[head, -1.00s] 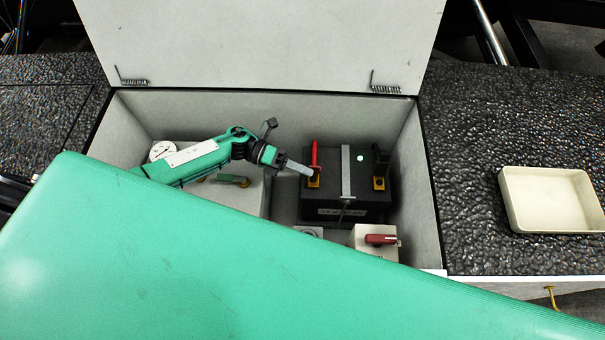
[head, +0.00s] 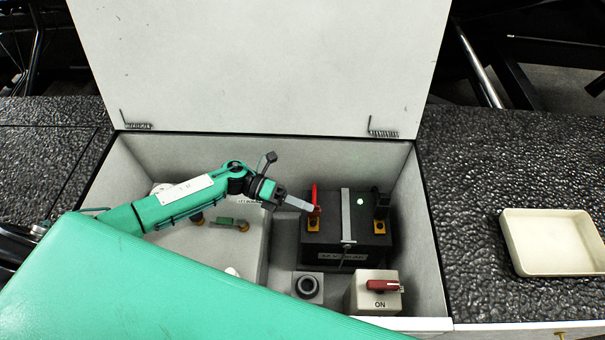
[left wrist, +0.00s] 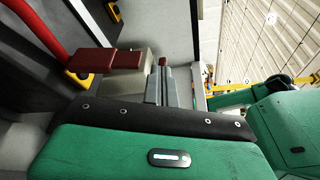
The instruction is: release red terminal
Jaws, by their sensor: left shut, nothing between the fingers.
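The red terminal (head: 314,197) stands upright on a yellow-based post at the left of the black battery (head: 345,256), inside the open box. My left gripper (head: 308,207) is shut and empty, with its grey tips close beside the red terminal; I cannot tell whether they touch. In the left wrist view, a red cable (left wrist: 38,32) runs to a red clamp (left wrist: 100,60), left of my fingers (left wrist: 163,78). A black terminal (head: 381,205) stands at the battery's right. My right gripper is not in view.
A grey strap (head: 346,215) crosses the battery. A switch marked ON with a red handle (head: 384,286) and a round socket (head: 307,287) stand in front. The raised lid (head: 260,65) is behind. An empty tray (head: 555,243) lies on the right deck.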

